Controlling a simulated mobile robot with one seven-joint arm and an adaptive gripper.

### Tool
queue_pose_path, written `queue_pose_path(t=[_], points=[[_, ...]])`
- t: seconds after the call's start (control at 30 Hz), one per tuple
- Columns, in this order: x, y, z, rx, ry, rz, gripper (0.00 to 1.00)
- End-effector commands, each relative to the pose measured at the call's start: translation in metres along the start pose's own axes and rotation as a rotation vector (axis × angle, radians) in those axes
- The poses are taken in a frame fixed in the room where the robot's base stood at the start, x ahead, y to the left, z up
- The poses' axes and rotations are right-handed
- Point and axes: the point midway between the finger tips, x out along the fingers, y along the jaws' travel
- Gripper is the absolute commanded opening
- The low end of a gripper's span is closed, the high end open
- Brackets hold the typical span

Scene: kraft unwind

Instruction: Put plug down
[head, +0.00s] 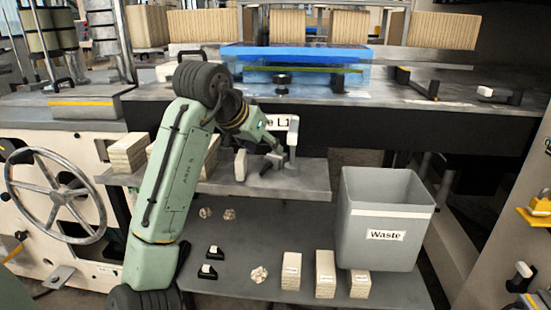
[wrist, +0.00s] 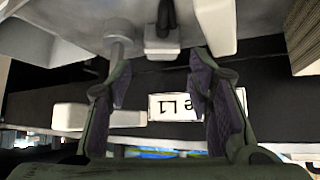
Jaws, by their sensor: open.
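My gripper (wrist: 161,65) is open in the wrist view, its two dark fingers apart with no object clearly held between them. In the head view my gripper (head: 272,155) is low over the grey shelf (head: 315,178), small and partly hidden by my arm. A small dark piece with a grey base (wrist: 164,28) stands just beyond the fingertips in the wrist view. A white block (wrist: 215,25) is to its right, and it also shows in the head view (head: 240,165). A grey post (head: 292,138) stands beside the gripper. I cannot tell which piece is the plug.
A grey Waste bin (head: 385,215) stands right of the shelf. The lower deck (head: 235,288) holds crumpled beige pieces (head: 259,274), small black-and-white pieces (head: 210,252) and beige stacks (head: 325,275). A dark beam with an L1 label (wrist: 170,107) is close behind the gripper.

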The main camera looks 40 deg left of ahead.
Motion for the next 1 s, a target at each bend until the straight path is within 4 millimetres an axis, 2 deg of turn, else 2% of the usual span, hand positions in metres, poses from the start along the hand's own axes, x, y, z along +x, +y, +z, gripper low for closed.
queue_pose_path(t=[0.1,0.27,0.5,0.6,0.87,1.0], points=[[0.014,0.0,0.0,0.0,0.0,-0.001,0.47],[0.025,-0.001,-0.002,-0.001,-0.001,-0.002,0.47],[0.06,-0.002,-0.005,-0.001,0.0,0.0,0.47],[0.069,-0.002,-0.004,0.0,0.0,0.0,0.47],[0.072,-0.002,-0.004,0.0,0.0,0.0,0.47],[0.071,-0.002,-0.004,0.0,0.001,0.0,0.37]])
